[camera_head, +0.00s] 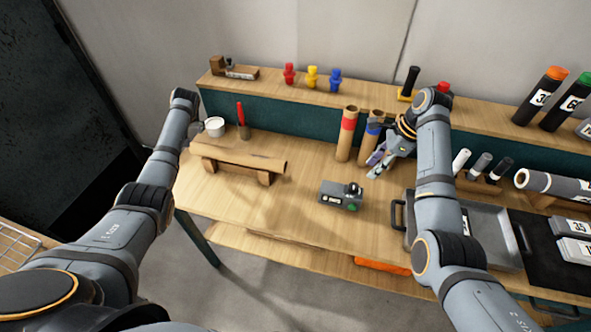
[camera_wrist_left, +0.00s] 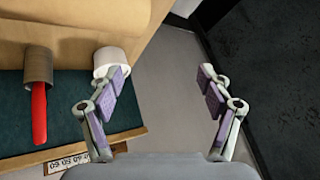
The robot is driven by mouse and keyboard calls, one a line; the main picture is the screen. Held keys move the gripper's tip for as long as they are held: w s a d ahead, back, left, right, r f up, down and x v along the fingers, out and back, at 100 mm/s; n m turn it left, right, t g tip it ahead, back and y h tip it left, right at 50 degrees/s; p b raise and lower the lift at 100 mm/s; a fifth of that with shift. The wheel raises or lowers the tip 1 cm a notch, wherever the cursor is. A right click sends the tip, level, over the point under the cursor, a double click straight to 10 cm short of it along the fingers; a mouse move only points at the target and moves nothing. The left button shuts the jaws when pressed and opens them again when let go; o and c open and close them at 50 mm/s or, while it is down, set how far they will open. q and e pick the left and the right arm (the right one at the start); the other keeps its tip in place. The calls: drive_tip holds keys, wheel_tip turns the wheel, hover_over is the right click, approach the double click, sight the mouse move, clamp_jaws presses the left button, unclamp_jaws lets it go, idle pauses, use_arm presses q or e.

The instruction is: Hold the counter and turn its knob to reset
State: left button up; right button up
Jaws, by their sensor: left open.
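The counter (camera_head: 342,195) is a small grey box on the bench's middle, with a pale number window (camera_head: 331,199), a dark knob (camera_head: 354,188) on top at its right and a green spot on its front. Nothing touches it. My right gripper (camera_head: 370,169) hangs above the bench, behind and right of the counter, near the upright tubes; its fingers look apart and empty. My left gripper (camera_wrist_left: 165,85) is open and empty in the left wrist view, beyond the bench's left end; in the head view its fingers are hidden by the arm.
A white cup (camera_head: 215,126) and a red-handled tool (camera_head: 241,115) stand at the back left, behind a brown roll (camera_head: 240,155) on a stand. Upright tubes (camera_head: 347,135) stand behind the counter. A grey tray (camera_head: 490,240) lies right. The bench left of the counter is clear.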

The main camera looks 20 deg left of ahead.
use_arm(q)
drive_tip(key=w+d+n+t+h, duration=0.1)
drive_tip(key=w+d+n, duration=0.15)
drive_tip(key=d, duration=0.65)
drive_tip(key=w+d+n+h, duration=0.1)
drive_tip(key=w+d+h, duration=0.15)
drive_tip(key=d, duration=0.65)
drive_tip(key=n+g+h, duration=0.5)
drive_tip(key=n+h, duration=0.2)
drive_tip(key=n, duration=0.2)
approach(339, 189)
drive_tip(key=shift+x, duration=1.15)
drive_tip(key=x, duration=1)
drive_tip(key=shift+f, duration=0.25)
